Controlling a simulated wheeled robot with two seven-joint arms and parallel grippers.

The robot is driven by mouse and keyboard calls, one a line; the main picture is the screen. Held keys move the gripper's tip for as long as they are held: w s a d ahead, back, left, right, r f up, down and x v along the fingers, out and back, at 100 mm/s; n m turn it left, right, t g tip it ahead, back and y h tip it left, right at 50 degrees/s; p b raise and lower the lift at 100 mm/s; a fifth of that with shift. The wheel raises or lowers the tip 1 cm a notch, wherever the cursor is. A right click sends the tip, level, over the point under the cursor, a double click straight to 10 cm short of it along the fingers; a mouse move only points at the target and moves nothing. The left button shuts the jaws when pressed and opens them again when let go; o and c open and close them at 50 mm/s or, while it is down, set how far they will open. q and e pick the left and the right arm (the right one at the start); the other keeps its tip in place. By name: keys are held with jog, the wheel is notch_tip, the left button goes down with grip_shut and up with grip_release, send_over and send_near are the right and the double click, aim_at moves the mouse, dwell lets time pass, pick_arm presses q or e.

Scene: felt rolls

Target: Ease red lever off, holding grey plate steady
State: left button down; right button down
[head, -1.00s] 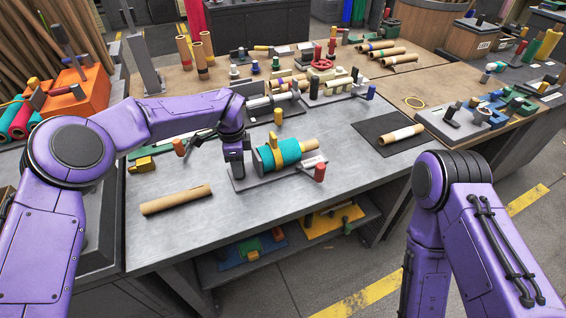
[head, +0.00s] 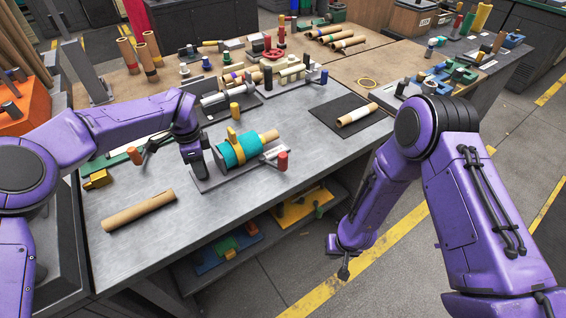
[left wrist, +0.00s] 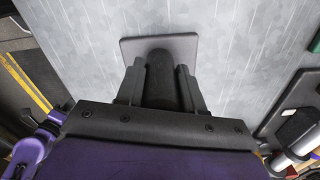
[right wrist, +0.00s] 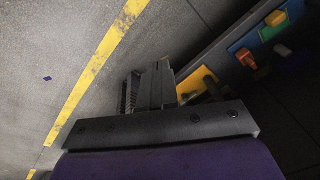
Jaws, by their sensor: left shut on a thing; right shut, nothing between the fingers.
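The grey plate (head: 208,184) lies on the metal table, bearing a teal felt roll (head: 231,155) with a yellow band on a cardboard tube. The red lever (head: 282,161) stands upright at the plate's right end, by a pale bar near the tube. My left gripper (head: 197,168) is at the plate's left end. In the left wrist view it (left wrist: 160,88) is shut on a dark upright post (left wrist: 160,75) over the plate (left wrist: 190,45). My right gripper (head: 343,271) is shut and empty, low beyond the table's front edge; it also shows in the right wrist view (right wrist: 150,85).
A loose cardboard tube (head: 138,210) lies at the table's front left. A black mat (head: 325,112) with another roll lies at the right. Tools and rolls crowd the back. A lower shelf (head: 275,238) holds coloured fixtures. The floor around my right gripper is clear.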

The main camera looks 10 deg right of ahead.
jog(key=w+d+r+n+g, duration=0.25)
jog(key=w+r+n, duration=0.25)
jog(key=w+r, duration=1.15)
notch_tip(320, 180, up, 16)
jog(key=n+t+y, duration=0.1)
jog(key=n+t, duration=0.1)
jog(key=t, duration=0.2)
send_over(283, 163)
jog(key=w+d, duration=0.3)
jog(key=d, duration=0.1)
jog(key=shift+g, duration=0.25)
jog(key=f, duration=0.8)
jog(key=shift+s+d+f, duration=0.15)
jog(key=shift+d+f, duration=0.05)
